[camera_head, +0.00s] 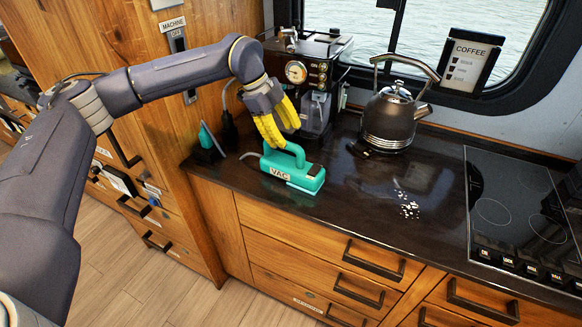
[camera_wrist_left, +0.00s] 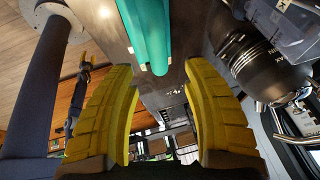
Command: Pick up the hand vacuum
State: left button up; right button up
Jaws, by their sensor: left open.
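The hand vacuum (camera_head: 292,171) is teal with a VAC label and a curved handle. It lies on the dark counter (camera_head: 345,215), near its left front part. Its teal body also shows at the top of the left wrist view (camera_wrist_left: 147,32). My left gripper (camera_head: 284,135) has yellow fingers and hangs just above the handle, pointing down. In its wrist view the fingers (camera_wrist_left: 160,78) are spread, with nothing held between them. In the head view I cannot tell whether a finger touches the handle. A small yellow-tipped part at left in the wrist view may be my right gripper; its state is unclear.
A coffee machine (camera_head: 310,75) stands close behind my left gripper. A dark kettle (camera_head: 392,118) stands to the right. White crumbs (camera_head: 408,209) lie on the counter before it. A small teal-edged stand (camera_head: 208,144) is at left, and a cooktop (camera_head: 515,205) at right.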

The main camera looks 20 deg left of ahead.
aim_at(291, 144)
pick_arm(q)
jog(key=shift+x, duration=2.55)
jog(key=shift+o, duration=0.2)
grip_shut()
